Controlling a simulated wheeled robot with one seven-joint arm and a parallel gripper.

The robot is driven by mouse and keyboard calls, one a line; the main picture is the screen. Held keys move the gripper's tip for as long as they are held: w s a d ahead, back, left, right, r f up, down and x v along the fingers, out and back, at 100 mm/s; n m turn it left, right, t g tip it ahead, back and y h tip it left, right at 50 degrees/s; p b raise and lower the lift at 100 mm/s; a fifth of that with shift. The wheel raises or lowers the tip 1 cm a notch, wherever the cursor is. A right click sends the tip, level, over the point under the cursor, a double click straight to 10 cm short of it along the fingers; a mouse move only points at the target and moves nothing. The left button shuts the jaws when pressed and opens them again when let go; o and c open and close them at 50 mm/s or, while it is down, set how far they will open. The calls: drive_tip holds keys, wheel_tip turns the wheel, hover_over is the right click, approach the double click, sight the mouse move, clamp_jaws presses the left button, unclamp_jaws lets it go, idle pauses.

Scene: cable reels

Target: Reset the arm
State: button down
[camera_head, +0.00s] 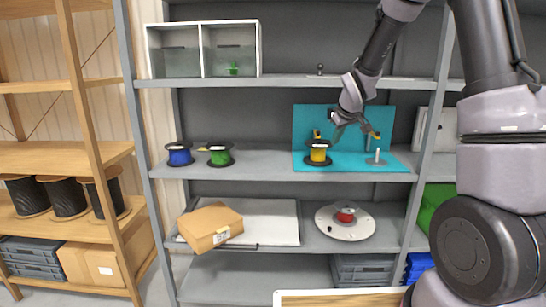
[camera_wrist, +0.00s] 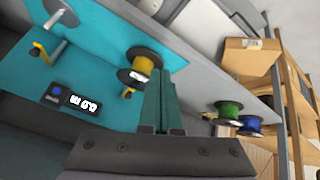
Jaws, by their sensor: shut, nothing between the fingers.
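My gripper (camera_head: 350,122) hangs in front of the teal station (camera_head: 303,122) on the middle shelf, above and to the right of the yellow reel (camera_head: 318,152). In the wrist view its two green fingers (camera_wrist: 163,92) are together with nothing between them. The yellow reel also shows in the wrist view (camera_wrist: 142,64), beyond the fingers and apart from them as far as I can tell. My arm reaches in from the upper right of the head view.
A blue reel (camera_head: 179,153) and a green reel (camera_head: 220,154) stand left on the same shelf. An upright peg (camera_head: 377,156) stands right of the yellow reel.

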drive_tip(key=s+d+r+m, duration=0.2)
drive_tip(key=s+r, duration=0.4)
drive_tip(key=r, duration=0.2)
drive_tip(key=s+r+m, duration=0.4)
drive_tip(key=s, duration=0.9)
drive_tip(key=s+d+r+m+y, duration=0.1)
drive_tip(key=s+r+m, duration=0.2)
drive_tip(key=s, duration=1.1)
wheel_tip(320, 180, up, 2)
drive_tip(key=shift+s+r+m, duration=0.2)
drive_tip(key=shift+s+m, duration=0.1)
drive_tip(key=shift+m, duration=0.1)
drive_tip(key=shift+d, duration=0.1)
